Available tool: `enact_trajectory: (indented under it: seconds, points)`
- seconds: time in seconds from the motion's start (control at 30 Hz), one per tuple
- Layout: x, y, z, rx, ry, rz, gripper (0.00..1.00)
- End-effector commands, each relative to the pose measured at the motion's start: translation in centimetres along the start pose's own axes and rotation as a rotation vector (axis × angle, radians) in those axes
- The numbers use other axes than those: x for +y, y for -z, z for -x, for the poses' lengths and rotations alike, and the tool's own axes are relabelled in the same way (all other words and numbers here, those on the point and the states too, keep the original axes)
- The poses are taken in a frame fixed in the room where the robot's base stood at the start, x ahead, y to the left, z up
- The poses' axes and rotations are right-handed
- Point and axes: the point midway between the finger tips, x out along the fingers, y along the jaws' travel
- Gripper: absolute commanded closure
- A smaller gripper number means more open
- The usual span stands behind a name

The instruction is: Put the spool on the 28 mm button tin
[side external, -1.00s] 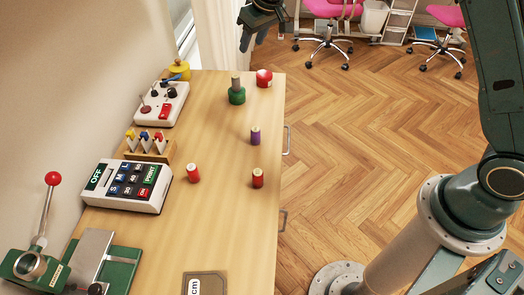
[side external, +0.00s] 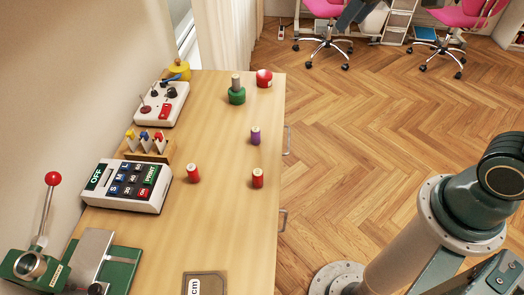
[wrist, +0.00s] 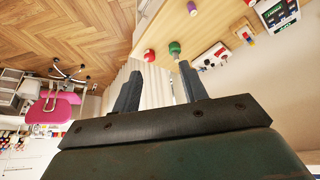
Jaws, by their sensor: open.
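A grey, spool-like cylinder (side external: 236,81) stands upright on a round green tin (side external: 237,97) at the far end of the table. The tin's size marking cannot be read. In the wrist view the green tin (wrist: 174,47) and the grey cylinder (wrist: 183,63) show just beyond the right fingertip. My gripper (wrist: 159,68) is open, with nothing between its fingers, and looks apart from the cylinder.
A red-and-white round tin (side external: 264,78) stands right of the green one. A purple spool (side external: 255,135) and red spools (side external: 193,173) (side external: 258,178) stand nearer. A label printer (side external: 126,186), a control box (side external: 160,103) and a press (side external: 75,262) line the left side.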

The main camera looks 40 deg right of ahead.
Motion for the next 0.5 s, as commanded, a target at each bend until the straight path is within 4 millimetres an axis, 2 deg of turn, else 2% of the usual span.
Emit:
enact_trajectory:
  seconds: [0.03, 0.2, 0.5]
  points:
    - [0.1, -1.3, 0.8, 0.007, -0.002, -0.004, 0.57]
    - [0.3, -5.5, 2.7, 0.017, -0.007, -0.015, 0.57]
    - [0.4, -12.7, 4.1, 0.03, -0.015, -0.034, 0.57]
